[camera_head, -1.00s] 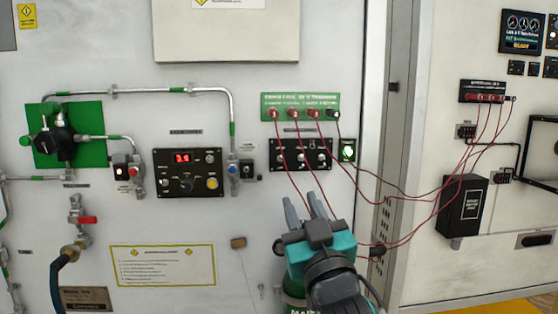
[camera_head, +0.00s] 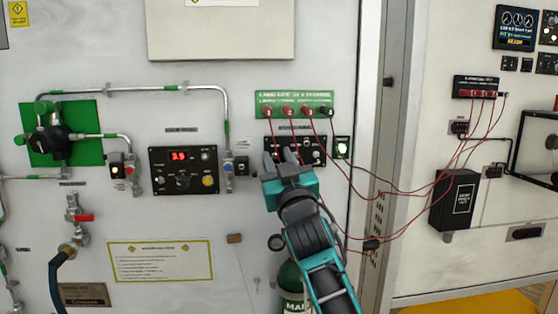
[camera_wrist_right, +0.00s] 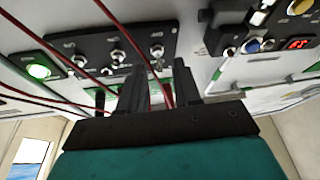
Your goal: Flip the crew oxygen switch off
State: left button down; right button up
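A black panel (camera_head: 318,143) with several metal toggle switches is on the white wall under a green terminal strip (camera_head: 294,104). It also shows in the right wrist view (camera_wrist_right: 98,42). I cannot read which toggle is the crew oxygen switch. My right gripper (camera_head: 279,157) is in front of the panel's left part and hides some of it. In the right wrist view, its two fingers (camera_wrist_right: 160,82) are apart with nothing held between them. One toggle (camera_wrist_right: 156,51) shows just beyond the gap; contact cannot be told. My left gripper is not in view.
Red wires (camera_head: 334,172) hang from the terminal strip past the gripper to the right wall. A lit green button (camera_head: 342,148) is right of the panel. A display panel (camera_head: 184,170) is to the left. A green cylinder (camera_head: 289,279) stands below the arm.

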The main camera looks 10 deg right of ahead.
grip_shut()
dwell(0.3)
jog(key=shift+f+b, duration=0.2)
jog(key=shift+b, duration=0.2)
jog(key=t+b, duration=0.1)
jog(key=b, duration=0.2)
jog(key=shift+f, duration=0.3)
jog(key=shift+r+b, duration=0.1)
jog(key=shift+b, duration=0.3)
jog(key=shift+r+y, duration=0.1)
jog(key=shift+y, duration=0.2)
